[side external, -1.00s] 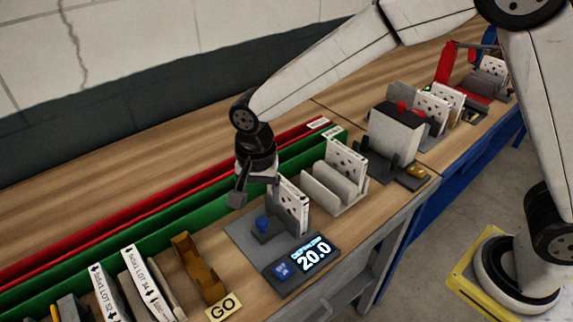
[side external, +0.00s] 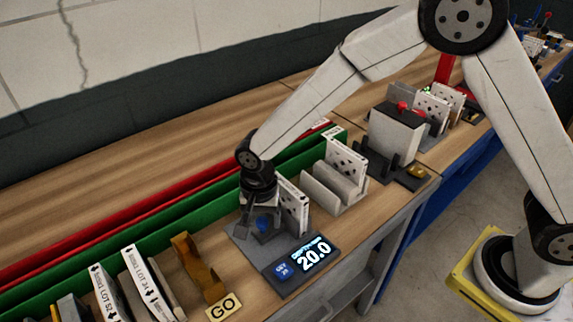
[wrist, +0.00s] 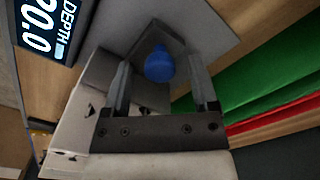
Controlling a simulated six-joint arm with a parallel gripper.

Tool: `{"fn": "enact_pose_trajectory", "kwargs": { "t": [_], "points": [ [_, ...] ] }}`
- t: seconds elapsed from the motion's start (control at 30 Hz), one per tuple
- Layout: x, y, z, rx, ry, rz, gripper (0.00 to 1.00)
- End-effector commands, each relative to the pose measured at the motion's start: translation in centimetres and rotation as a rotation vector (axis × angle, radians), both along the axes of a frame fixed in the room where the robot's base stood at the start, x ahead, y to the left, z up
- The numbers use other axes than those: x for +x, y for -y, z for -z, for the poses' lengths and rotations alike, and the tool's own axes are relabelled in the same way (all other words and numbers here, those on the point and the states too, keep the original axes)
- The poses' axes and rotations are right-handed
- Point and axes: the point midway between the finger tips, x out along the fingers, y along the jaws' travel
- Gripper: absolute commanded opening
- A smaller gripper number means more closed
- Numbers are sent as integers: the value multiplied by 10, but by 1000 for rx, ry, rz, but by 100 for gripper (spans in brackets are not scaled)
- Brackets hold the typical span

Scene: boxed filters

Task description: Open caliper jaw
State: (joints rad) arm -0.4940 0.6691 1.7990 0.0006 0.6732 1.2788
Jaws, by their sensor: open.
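The caliper station has a grey base plate (side external: 238,238) and a blue knob (side external: 263,223) on its jaw. A white perforated filter (side external: 292,206) stands upright at the station, beside the knob. A depth display (side external: 312,256) in front reads 20.0. My gripper (side external: 252,222) is low over the plate, right at the knob. In the wrist view the blue knob (wrist: 159,64) sits between the two open fingers of my gripper (wrist: 160,72). I cannot tell whether either finger touches it.
A grey slotted rack (side external: 333,190) with another filter stands to the right. A tan GO bracket (side external: 197,268) and boxed filters (side external: 145,285) stand to the left. Green (side external: 180,208) and red (side external: 150,206) rails run behind. Bare wood lies beyond the rails.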

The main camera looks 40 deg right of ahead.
Motion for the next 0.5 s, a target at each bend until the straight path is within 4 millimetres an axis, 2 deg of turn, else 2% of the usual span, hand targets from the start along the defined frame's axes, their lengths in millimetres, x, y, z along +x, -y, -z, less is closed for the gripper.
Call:
{"fn": "enact_pose_trajectory", "kwargs": {
  "t": [0.1, 0.13, 0.3, 0.37, 0.5],
  "points": [
    [0, 0, 0, 0, 0, 0, 76],
    [0, 0, 0, 0, 0, 0, 72],
    [0, 0, 0, 0, 0, 0, 18],
    [0, 0, 0, 0, 0, 0, 0],
    [0, 0, 0, 0, 0, 0, 0]
  ]
}}
